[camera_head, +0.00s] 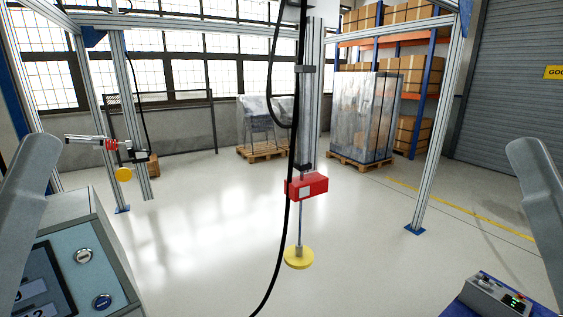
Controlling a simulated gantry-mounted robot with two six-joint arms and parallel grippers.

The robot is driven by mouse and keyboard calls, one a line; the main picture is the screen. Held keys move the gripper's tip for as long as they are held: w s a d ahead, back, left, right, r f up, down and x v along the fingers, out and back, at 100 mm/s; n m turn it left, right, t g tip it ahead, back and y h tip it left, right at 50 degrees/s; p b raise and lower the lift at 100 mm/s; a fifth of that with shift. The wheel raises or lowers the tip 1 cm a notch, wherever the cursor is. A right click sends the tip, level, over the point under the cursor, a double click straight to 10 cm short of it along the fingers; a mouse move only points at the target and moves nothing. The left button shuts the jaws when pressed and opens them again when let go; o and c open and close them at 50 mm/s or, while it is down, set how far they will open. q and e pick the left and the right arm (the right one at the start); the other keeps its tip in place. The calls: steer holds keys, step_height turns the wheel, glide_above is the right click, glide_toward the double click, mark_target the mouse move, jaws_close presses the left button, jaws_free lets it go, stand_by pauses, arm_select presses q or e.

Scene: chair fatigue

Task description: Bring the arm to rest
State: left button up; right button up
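A grey link of my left arm (38,195) rises along the left edge, and a grey link of my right arm (540,190) rises along the right edge. Neither gripper shows; both are outside the picture, so what they hold cannot be seen. No chair stands under the test rig. Its vertical actuator has a red block (306,187) and a thin rod ending in a round yellow pad (298,258). A horizontal actuator (86,140) at left has a red ring, with a yellow disc (123,174) below it.
A control cabinet (85,235) with a display and knobs stands at lower left. A small control box (497,299) with a green display sits at lower right. A black cable hangs mid-picture. Aluminium posts (436,140) frame the rig. Wrapped pallets (363,115) stand behind. The floor between is clear.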

step_height(320, 180, up, 38)
steer(key=p, duration=3.8)
step_height(320, 180, down, 61)
steer(key=b, duration=6)
steer(key=shift+r+b, duration=0.2)
steer(key=shift+b, duration=0.15)
